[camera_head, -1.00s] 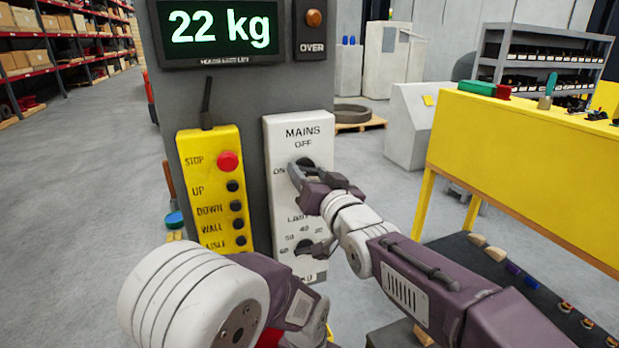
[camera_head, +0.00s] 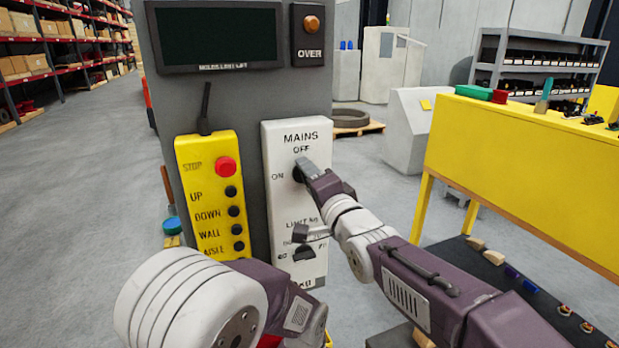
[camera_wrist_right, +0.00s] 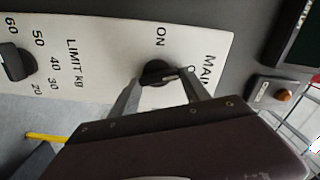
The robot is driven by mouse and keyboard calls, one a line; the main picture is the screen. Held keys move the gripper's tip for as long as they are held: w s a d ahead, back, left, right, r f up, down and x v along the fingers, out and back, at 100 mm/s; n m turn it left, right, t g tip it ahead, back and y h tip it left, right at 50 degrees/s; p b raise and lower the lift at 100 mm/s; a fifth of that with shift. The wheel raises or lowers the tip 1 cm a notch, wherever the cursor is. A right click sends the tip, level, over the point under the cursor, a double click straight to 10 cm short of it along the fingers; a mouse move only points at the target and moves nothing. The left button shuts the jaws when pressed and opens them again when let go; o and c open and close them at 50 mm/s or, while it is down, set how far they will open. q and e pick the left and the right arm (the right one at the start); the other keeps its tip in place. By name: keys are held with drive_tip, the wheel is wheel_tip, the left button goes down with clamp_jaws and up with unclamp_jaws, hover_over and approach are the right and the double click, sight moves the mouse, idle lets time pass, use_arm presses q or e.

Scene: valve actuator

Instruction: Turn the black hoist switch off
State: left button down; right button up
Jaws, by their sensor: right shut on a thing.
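The black mains switch (camera_wrist_right: 154,72) is a round knob on the white panel (camera_head: 282,215), below OFF and beside ON. My right gripper (camera_head: 300,170) is shut on this knob; in the right wrist view its two fingers (camera_wrist_right: 160,90) straddle it. A pale mark on the knob points towards the OFF lettering, which a finger partly hides. In the head view the gripper covers most of the knob. The weight display (camera_head: 218,37) is blank. My left arm shows at the bottom, but its gripper jaws are out of view.
The black limit knob (camera_head: 303,253) sits lower on the white panel. A yellow pendant (camera_head: 211,200) with a red stop button hangs at the left. An orange OVER lamp (camera_head: 312,24) is above. A yellow bench (camera_head: 530,165) stands at the right.

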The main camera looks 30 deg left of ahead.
drive_tip(key=shift+f+m, duration=0.1)
drive_tip(key=shift+m, duration=1.4)
drive_tip(key=o, duration=1.4)
drive_tip(key=shift+d, duration=0.1)
drive_tip(key=b+v, duration=0.2)
drive_tip(key=v, duration=0.7)
